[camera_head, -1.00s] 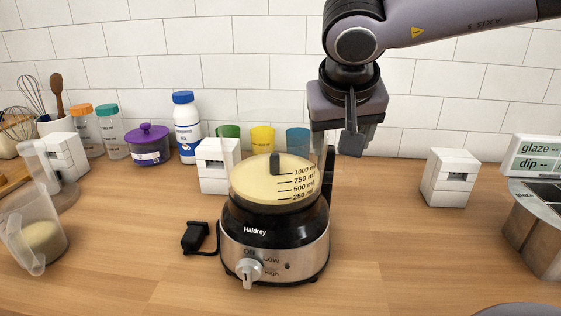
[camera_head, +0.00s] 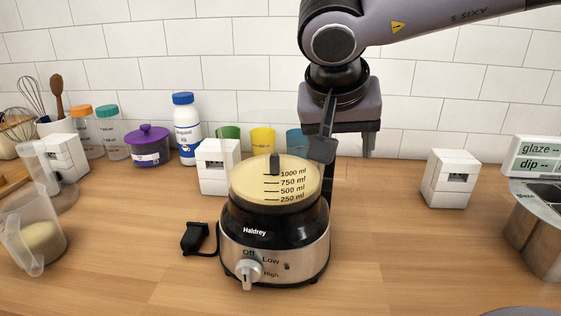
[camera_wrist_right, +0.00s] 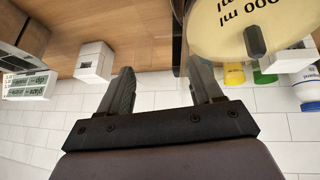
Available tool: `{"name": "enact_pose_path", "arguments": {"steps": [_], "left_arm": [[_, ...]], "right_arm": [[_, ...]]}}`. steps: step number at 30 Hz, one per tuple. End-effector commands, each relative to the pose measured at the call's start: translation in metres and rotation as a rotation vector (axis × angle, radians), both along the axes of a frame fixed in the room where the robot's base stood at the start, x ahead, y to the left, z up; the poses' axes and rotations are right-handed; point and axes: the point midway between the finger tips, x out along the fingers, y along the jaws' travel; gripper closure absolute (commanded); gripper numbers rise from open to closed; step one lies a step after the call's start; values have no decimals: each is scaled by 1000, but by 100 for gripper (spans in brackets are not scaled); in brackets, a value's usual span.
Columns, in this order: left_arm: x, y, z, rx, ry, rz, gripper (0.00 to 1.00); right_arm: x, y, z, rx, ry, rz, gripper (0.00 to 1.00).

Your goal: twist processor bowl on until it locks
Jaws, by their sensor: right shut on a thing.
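The processor bowl (camera_head: 250,190) is clear with pale yellow contents and black volume marks. It sits upright on the black and steel processor base (camera_head: 272,262), its marks facing front right. Its dark handle (camera_head: 328,185) stands at the right side. My right gripper (camera_head: 345,150) is at the bowl's upper right, by the handle, and is shut on it. In the right wrist view, the gripper's (camera_wrist_right: 162,68) two fingers stand apart beside the bowl (camera_wrist_right: 235,25); the contact itself is hard to see. The lock is hidden. My left gripper is out of view.
A black plug (camera_head: 195,237) lies left of the base. A clear jug (camera_head: 25,240) stands at far left. White blocks (camera_head: 450,178) and colored cups (camera_head: 262,139) stand behind.

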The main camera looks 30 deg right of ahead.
Motion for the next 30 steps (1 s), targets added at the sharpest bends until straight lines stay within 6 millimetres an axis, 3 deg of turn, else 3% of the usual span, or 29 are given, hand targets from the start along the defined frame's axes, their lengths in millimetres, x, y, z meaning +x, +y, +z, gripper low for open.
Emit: {"name": "enact_pose_path", "arguments": {"steps": [30], "left_arm": [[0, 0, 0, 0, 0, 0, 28]], "right_arm": [[-7, 11, 3, -2, -13, -152, 100]]}}
